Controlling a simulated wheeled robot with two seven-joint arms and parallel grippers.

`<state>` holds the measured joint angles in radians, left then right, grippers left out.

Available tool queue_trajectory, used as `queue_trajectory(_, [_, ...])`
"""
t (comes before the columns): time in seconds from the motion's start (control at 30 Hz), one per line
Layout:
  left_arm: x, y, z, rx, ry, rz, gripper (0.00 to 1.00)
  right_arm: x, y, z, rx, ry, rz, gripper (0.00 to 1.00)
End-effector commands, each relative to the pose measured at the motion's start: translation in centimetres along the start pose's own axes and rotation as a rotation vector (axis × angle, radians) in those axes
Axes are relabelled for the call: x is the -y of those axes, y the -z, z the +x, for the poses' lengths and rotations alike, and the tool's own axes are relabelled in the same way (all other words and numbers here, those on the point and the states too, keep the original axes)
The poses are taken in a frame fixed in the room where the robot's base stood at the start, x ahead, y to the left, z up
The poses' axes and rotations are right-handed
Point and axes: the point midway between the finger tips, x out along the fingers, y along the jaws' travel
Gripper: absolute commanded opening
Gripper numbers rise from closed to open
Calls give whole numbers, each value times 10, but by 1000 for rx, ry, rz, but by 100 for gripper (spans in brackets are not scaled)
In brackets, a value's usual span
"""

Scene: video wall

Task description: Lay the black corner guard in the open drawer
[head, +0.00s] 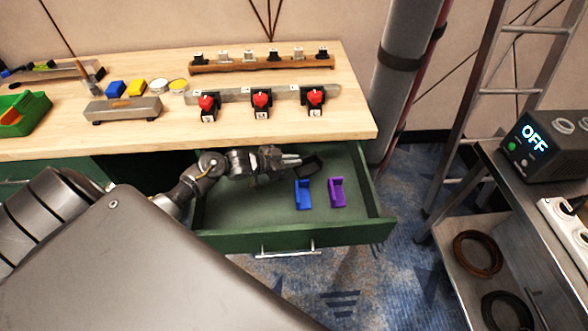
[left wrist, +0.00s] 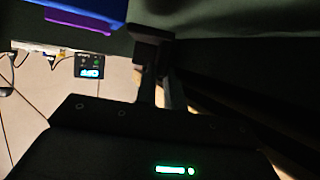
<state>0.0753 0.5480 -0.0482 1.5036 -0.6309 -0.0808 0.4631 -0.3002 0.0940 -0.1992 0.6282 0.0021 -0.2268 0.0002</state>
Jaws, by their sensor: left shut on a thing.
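The green drawer (head: 240,240) is pulled open below the wooden worktop. My left gripper (head: 293,163) reaches into the back of the drawer area and is shut on the black corner guard (head: 311,168). The guard is dark and tilted, above or inside the drawer's back part; I cannot tell if it touches the floor. In the left wrist view the black guard (left wrist: 150,36) sits at the tips of my left gripper (left wrist: 163,70), in deep shade. My right gripper is not in view.
A blue corner guard (head: 303,195) and a purple one (head: 337,192) stand in the drawer, just in front and to the right of the gripper. The drawer's left and front floor is clear. The worktop (head: 200,140) overhangs the drawer's back.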

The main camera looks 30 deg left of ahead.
Motion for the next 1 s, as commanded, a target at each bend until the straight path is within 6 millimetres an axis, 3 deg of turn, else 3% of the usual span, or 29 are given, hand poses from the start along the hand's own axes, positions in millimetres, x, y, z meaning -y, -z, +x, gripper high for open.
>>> queue_trajectory(0.27, [-1, -33, 20, 0, 1, -1, 0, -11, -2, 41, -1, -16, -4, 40])
queue_trajectory(0.77, [-1, -41, 23, 0, 0, -1, 0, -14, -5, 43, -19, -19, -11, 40])
queue_trajectory(0.8, [-1, -41, 23, 0, 0, 0, 15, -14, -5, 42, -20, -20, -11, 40])
queue_trajectory(0.93, [-1, -41, 23, 0, 0, 0, 32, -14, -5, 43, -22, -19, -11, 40])
queue_trajectory(1.0, [-1, -42, 23, 0, 0, 0, 32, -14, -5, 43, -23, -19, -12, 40])
